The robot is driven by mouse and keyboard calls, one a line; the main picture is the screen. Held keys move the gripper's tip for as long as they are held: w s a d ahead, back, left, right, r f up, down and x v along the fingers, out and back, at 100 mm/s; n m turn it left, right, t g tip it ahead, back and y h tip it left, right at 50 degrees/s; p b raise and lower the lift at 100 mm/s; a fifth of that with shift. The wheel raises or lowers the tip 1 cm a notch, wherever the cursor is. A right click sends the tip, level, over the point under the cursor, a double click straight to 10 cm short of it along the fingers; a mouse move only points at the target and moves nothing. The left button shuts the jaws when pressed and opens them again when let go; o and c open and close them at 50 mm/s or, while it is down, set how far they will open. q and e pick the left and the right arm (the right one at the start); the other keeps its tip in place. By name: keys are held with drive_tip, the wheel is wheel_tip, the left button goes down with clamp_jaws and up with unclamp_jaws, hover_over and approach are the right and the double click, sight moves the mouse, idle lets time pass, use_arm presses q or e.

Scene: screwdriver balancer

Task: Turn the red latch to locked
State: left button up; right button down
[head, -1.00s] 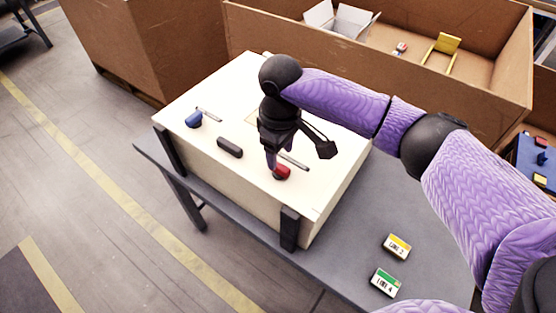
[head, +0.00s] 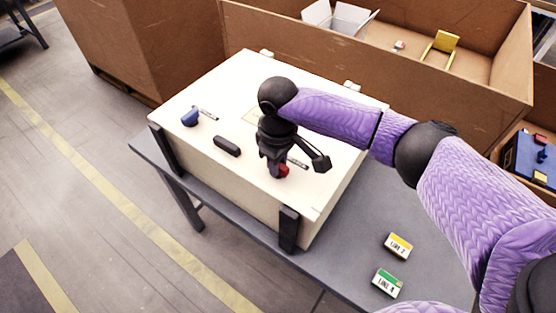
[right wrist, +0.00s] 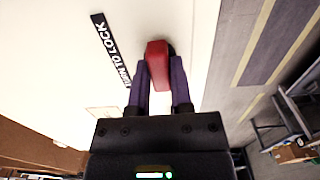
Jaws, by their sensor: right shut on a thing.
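The red latch (head: 284,170) is on top of a cream box (head: 215,90), near its front right part. In the right wrist view the red latch (right wrist: 157,62) lies between the fingers of my right gripper (right wrist: 162,82), which is shut on it. In the head view my right gripper (head: 276,172) points down and hides much of the latch. A black label reading "TURN TO LOCK" (right wrist: 112,52) lies beside the latch in the wrist view. My left gripper is not in view.
A blue latch (head: 190,117) and a black handle (head: 227,146) are on the box top. The box stands on a grey table (head: 350,245). Two labelled blocks, yellow (head: 398,245) and green (head: 387,282), lie at right. A large brown crate (head: 420,95) stands behind.

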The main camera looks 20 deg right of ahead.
drive_tip(key=shift+r+p, duration=0.15)
drive_tip(key=shift+p, duration=0.35)
drive_tip(key=m+p, duration=0.5)
drive_tip(key=p, duration=0.2)
drive_tip(key=shift+r+m, duration=0.15)
drive_tip(key=shift+m, duration=0.25)
drive_tip(key=shift+m+p, duration=1.45)
drive_tip(key=shift+m, duration=0.35)
drive_tip(key=m+p, duration=0.1)
drive_tip(key=m, duration=0.1)
drive_tip(key=shift+m, duration=0.4)
drive_tip(key=shift+f+m+p, duration=0.2)
drive_tip(key=shift+m+p, duration=0.35)
drive_tip(key=shift+m, duration=0.65)
drive_tip(key=shift+m+p, duration=0.35)
drive_tip(key=shift+m, duration=1.25)
drive_tip(key=shift+w, duration=0.1)
